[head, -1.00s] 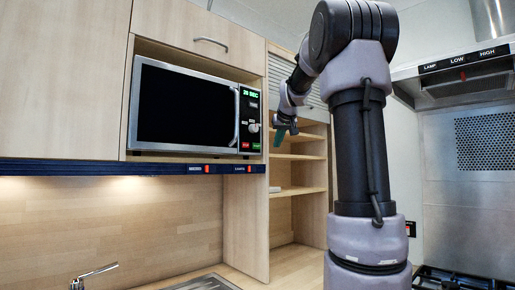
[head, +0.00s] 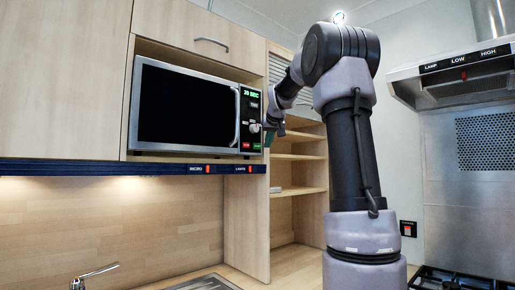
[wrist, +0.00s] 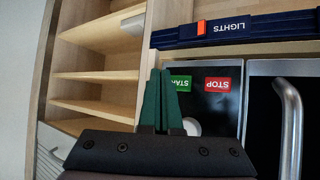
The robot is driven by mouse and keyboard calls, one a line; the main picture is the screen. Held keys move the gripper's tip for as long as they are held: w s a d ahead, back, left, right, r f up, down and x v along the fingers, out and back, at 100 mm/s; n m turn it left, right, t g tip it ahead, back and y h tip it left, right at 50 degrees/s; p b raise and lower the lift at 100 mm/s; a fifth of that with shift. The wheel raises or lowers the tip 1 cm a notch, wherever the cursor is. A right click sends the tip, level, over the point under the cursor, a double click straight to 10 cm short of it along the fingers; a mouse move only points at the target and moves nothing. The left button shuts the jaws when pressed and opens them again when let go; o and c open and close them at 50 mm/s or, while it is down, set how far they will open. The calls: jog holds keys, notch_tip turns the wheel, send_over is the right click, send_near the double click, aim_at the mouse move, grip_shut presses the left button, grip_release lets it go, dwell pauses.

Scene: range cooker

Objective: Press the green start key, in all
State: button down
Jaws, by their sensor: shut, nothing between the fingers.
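The microwave (head: 187,108) sits in a wooden cabinet niche with its door closed. The green start key (head: 256,145) is low on its control panel, right of the red stop key (head: 245,145). The wrist view is upside down and shows the green start key (wrist: 181,83), partly covered by a finger, beside the red stop key (wrist: 217,84). My gripper (wrist: 160,72) is shut and empty, with its green fingertips just beside the start key. In the head view my gripper (head: 268,138) is at the panel's right edge. I cannot tell whether it touches the key.
A knob (head: 254,128) sits above the keys, and the door handle (head: 236,117) is left of the panel. A dark rail with a LIGHTS switch (wrist: 201,27) runs under the microwave. Open shelves (head: 297,157) stand to the right.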

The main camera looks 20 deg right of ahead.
aim_at(257, 146)
jog(key=shift+w+a, duration=0.25)
jog(key=shift+w, duration=0.4)
jog(key=shift+w+a, duration=0.2)
jog(key=shift+w, duration=0.4)
jog(key=shift+w, duration=0.1)
dwell(1.1)
jog(key=shift+w+a, duration=0.15)
jog(key=shift+w, duration=0.15)
